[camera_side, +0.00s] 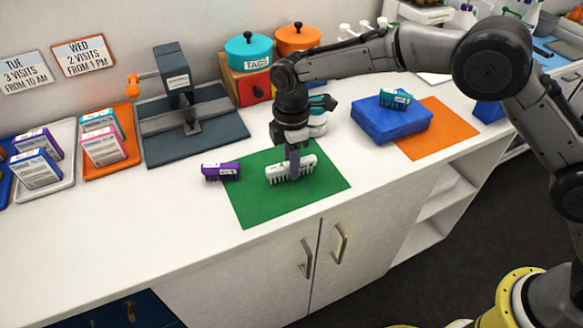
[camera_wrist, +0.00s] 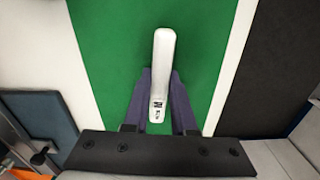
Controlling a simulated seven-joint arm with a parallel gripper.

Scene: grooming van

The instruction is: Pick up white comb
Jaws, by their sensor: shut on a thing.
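The white comb (camera_side: 304,167) is on the green mat (camera_side: 252,208), its teeth pointing down. My gripper (camera_side: 294,174) points straight down over it, with its fingers around the comb's middle in the side view. In the wrist view the white comb (camera_wrist: 162,70) stretches away from my gripper (camera_wrist: 160,86), with a finger on each side of its nearer part. My gripper is shut on the white comb. I cannot tell whether the teeth touch the mat.
A purple comb (camera_side: 221,171) lies at the mat's left edge. A teal comb (camera_side: 395,98) rests on a blue block (camera_side: 390,123) by an orange mat (camera_side: 428,140). A dark press-like device (camera_side: 180,90) stands behind left. The counter front is clear.

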